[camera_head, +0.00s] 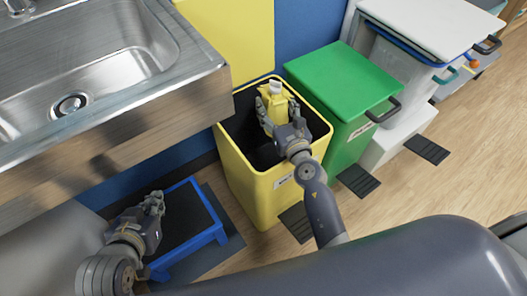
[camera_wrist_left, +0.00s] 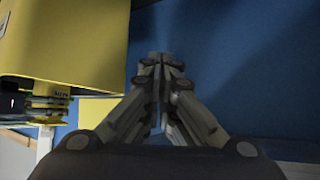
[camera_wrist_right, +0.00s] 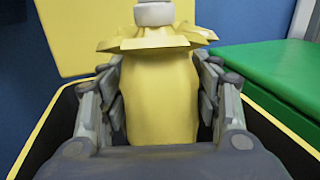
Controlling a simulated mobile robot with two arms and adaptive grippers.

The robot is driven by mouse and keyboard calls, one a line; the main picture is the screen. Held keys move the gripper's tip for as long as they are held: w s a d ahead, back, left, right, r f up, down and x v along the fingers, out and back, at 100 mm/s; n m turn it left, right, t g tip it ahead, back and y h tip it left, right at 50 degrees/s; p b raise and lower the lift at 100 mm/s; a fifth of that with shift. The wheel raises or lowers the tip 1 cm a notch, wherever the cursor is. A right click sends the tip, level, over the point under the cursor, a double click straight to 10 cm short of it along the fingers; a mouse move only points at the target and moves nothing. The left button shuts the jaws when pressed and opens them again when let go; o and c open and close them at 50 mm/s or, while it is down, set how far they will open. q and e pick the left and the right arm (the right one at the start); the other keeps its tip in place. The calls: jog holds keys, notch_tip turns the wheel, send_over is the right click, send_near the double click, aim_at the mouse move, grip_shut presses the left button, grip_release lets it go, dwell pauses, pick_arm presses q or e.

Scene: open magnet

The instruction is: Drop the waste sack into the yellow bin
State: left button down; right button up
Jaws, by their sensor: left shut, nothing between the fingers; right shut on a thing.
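The waste sack (camera_head: 272,101) is yellow with a white tie at its neck. It is upright between the fingers of my right gripper (camera_head: 273,108), over the opening of the yellow bin (camera_head: 255,193). In the right wrist view the sack (camera_wrist_right: 160,95) fills the space between both fingers of the right gripper (camera_wrist_right: 160,100), with the bin's dark inside around it. The bin is open, its yellow lid (camera_head: 235,38) raised behind. My left gripper (camera_head: 153,203) is shut and empty, low at the left; its closed fingers also show in the left wrist view (camera_wrist_left: 162,70).
A green bin (camera_head: 335,85) with a shut lid stands right of the yellow bin, with a white bin (camera_head: 425,28) beyond. A steel sink counter (camera_head: 120,130) is at the left. A blue-framed step (camera_head: 205,210) stands on the floor near my left gripper.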

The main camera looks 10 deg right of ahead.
aim_at(280, 120)
jog(key=shift+f+b, duration=0.25)
jog(key=shift+b, duration=0.05)
pick_arm(q)
jog(key=shift+w+d+r+t+h, duration=0.15)
jog(key=shift+w+d+r+t, duration=0.1)
jog(key=shift+w+r+t, duration=0.3)
jog(key=shift+w+d+r+t+h, duration=0.1)
jog(key=shift+w+d+r+t, duration=0.25)
jog(key=shift+w+r, duration=0.35)
jog(key=shift+w+d+r+t+h, duration=0.15)
jog(key=shift+w+r+t, duration=0.35)
jog(key=shift+r, duration=0.2)
pick_arm(e)
jog(key=shift+f, duration=0.1)
jog(key=o, duration=1.4)
jog(key=shift+c, duration=0.2)
jog(key=shift+f, duration=0.15)
jog(key=shift+s, duration=0.35)
jog(key=s, duration=0.7)
jog(key=shift+s+d, duration=0.15)
jog(key=shift+d, duration=0.15)
